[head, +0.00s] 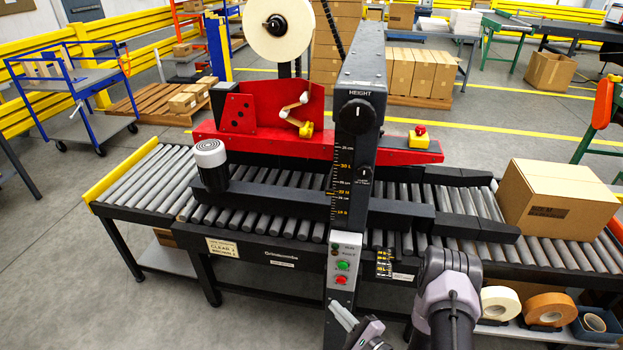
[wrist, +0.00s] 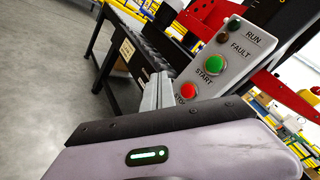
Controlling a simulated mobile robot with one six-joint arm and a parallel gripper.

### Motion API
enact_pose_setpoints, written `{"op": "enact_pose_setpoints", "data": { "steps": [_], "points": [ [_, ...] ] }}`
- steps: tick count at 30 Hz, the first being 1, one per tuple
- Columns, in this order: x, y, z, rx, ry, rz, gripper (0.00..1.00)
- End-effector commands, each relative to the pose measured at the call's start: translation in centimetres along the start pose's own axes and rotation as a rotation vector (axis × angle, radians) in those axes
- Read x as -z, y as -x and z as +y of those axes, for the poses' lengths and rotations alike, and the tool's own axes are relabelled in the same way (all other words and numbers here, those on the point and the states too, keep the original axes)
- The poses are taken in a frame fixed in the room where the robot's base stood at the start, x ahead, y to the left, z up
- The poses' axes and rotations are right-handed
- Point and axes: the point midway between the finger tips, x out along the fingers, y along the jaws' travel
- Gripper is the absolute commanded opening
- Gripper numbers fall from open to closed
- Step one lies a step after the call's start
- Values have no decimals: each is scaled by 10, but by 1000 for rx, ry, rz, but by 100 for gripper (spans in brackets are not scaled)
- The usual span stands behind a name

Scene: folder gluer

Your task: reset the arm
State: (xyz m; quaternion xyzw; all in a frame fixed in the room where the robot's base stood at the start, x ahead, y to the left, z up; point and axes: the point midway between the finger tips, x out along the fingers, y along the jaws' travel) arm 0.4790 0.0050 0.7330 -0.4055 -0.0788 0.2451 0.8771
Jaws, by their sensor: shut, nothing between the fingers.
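My gripper (head: 338,308) is at the bottom centre of the head view, just below the control panel (head: 344,255) of the carton machine. Its grey fingers are together with nothing between them; they also show in the wrist view (wrist: 158,92). In the wrist view the panel (wrist: 236,52) stands close to the right of the fingers, with a green START button (wrist: 215,63) and a red STOP button (wrist: 188,89). The lower edge of the panel is partly hidden by my gripper body. I cannot tell whether the fingers touch the panel.
A roller conveyor (head: 130,185) runs left to right under the black machine column (head: 362,110). A cardboard box (head: 560,208) sits on its right end. Tape rolls (head: 548,309) and a blue bin (head: 592,325) lie on a lower shelf. Open floor (head: 60,250) is at the left.

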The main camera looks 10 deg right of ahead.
Motion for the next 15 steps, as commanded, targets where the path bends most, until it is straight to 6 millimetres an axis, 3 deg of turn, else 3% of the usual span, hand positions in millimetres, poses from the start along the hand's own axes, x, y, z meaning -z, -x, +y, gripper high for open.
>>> {"op": "enact_pose_setpoints", "data": {
  "steps": [2, 5, 7, 9, 12, 15],
  "points": [
    [-34, -17, -27, -43, 12, -108, 0],
    [-123, -35, -70, -202, 41, -340, 0],
    [-196, -29, -90, -380, 93, -495, 0],
    [-259, -7, -99, -577, 179, -597, 0],
    [-321, 41, -102, -852, 358, -637, 0],
    [-350, 94, -106, -1075, 595, -556, 0]
  ]
}}
